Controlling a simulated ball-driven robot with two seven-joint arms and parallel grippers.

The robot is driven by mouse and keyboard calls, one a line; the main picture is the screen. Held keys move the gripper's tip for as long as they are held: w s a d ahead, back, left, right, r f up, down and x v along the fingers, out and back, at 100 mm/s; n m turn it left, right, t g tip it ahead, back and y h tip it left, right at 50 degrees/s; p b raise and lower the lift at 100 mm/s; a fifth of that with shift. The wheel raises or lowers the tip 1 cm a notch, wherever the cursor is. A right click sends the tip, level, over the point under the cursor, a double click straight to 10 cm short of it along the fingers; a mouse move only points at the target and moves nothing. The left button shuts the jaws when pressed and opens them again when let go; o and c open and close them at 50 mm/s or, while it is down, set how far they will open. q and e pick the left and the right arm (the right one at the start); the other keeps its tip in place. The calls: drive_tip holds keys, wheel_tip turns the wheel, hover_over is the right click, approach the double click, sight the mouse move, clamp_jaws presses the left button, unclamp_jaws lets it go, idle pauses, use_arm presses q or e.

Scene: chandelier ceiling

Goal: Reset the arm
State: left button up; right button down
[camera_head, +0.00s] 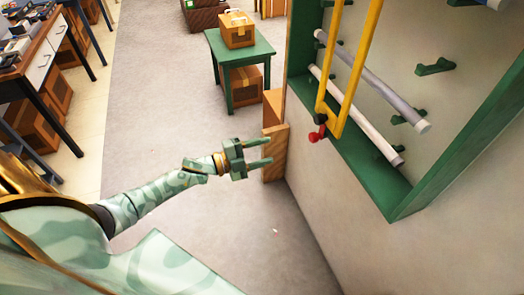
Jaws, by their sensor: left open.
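My left arm (150,197) has a pale green mottled pattern and reaches in from the lower left. My left gripper (268,153) is open and empty, with its two fingers apart and pointing right. It shows in front of a wooden block-like piece (276,165) at the wall's corner; I cannot tell whether they touch. My right gripper is not in view.
At the right, a green-framed wall recess (441,171) holds grey rods (356,115) and a yellow bar frame (357,62) with a red end (317,133). A green table (243,49) carries a box (238,29). A desk (35,60) stands upper left. Grey floor (155,95) lies clear between.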

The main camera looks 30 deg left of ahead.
use_arm(q)
drive_tip(key=s+a+f+n+y, duration=0.2)
drive_tip(key=a+f+n+y, duration=0.65)
drive_tip(key=f, duration=0.45)
drive_tip(key=s+a+f+n+g+y, duration=0.1)
drive_tip(key=s+f+n+g+y, duration=0.3)
drive_tip(key=s+f, duration=0.7)
drive_tip(key=s+d+f+n+g, duration=0.25)
drive_tip(key=s+f, duration=0.35)
drive_tip(key=s, duration=0.3)
drive_tip(key=s+d+f+n+g, duration=0.1)
drive_tip(key=s+d+f+g, duration=0.1)
drive_tip(key=s+f+g, duration=0.5)
drive_tip(key=s+d+f, duration=0.1)
drive_tip(key=s+d, duration=0.3)
drive_tip(key=s, duration=0.4)
drive_tip(key=s+d+f+n+h, duration=0.1)
drive_tip(key=s+d, duration=0.3)
drive_tip(key=s, duration=0.5)
drive_tip(key=shift+s, duration=0.3)
drive_tip(key=shift+h, duration=0.25)
